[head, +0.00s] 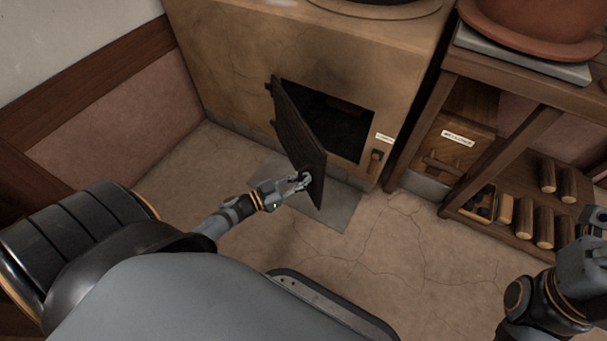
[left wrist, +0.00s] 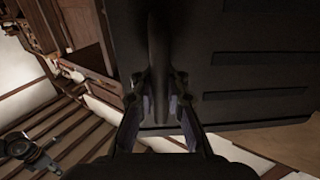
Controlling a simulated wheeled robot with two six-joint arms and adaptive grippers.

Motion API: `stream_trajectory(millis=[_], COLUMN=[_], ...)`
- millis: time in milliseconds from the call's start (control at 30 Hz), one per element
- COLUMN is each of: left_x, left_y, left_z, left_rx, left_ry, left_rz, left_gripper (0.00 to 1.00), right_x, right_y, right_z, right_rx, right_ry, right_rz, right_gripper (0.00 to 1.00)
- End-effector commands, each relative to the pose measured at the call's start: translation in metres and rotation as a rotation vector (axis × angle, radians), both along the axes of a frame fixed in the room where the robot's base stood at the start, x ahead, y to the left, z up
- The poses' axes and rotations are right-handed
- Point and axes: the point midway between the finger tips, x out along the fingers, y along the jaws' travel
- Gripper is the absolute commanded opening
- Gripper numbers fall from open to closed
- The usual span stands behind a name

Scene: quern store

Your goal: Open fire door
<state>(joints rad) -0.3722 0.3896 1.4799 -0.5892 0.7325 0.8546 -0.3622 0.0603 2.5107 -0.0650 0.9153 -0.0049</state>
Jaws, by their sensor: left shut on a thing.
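The fire door (head: 298,135) is a dark metal panel hinged at the left side of the stove opening. It stands swung partly open, away from the stove (head: 230,65), and the dark firebox opening (head: 345,130) shows to its right. My left gripper (head: 303,182) is at the door's free lower edge and is shut on the door's handle. In the left wrist view the dark handle (left wrist: 159,60) runs down between the two fingers, with the ribbed door (left wrist: 255,60) behind it. My right gripper (head: 594,235) is at the right edge, partly cut off, away from the door.
A grey plate (head: 345,205) lies on the floor below the opening. At right, a wooden stand (head: 490,70) holds a labelled box (head: 460,138) and several short logs (head: 545,225). A small latch block (head: 375,158) sits right of the opening. Cracked floor in front is free.

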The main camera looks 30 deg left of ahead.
Motion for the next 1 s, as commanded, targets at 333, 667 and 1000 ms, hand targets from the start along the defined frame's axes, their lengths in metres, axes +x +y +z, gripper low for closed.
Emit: stream_trajectory(millis=[333, 667, 1000], left_x=[-0.0011, -0.0009, -0.0003], left_y=[-0.0013, -0.0011, -0.0005], left_z=[-0.0003, -0.0004, -0.0002], left_rx=[-0.003, -0.001, -0.001], left_ry=[-0.001, 0.000, -0.001], left_rz=[-0.004, -0.003, -0.002], left_gripper=[0.00, 0.37, 0.37], right_x=[0.0002, 0.0005, 0.0005], right_y=[-0.0003, -0.0003, -0.0005], right_z=[0.0011, 0.0011, 0.0018], right_rx=[0.001, 0.001, 0.003], right_ry=[0.000, 0.001, -0.001], right_rz=[0.001, 0.001, 0.001], right_gripper=[0.40, 0.40, 0.40])
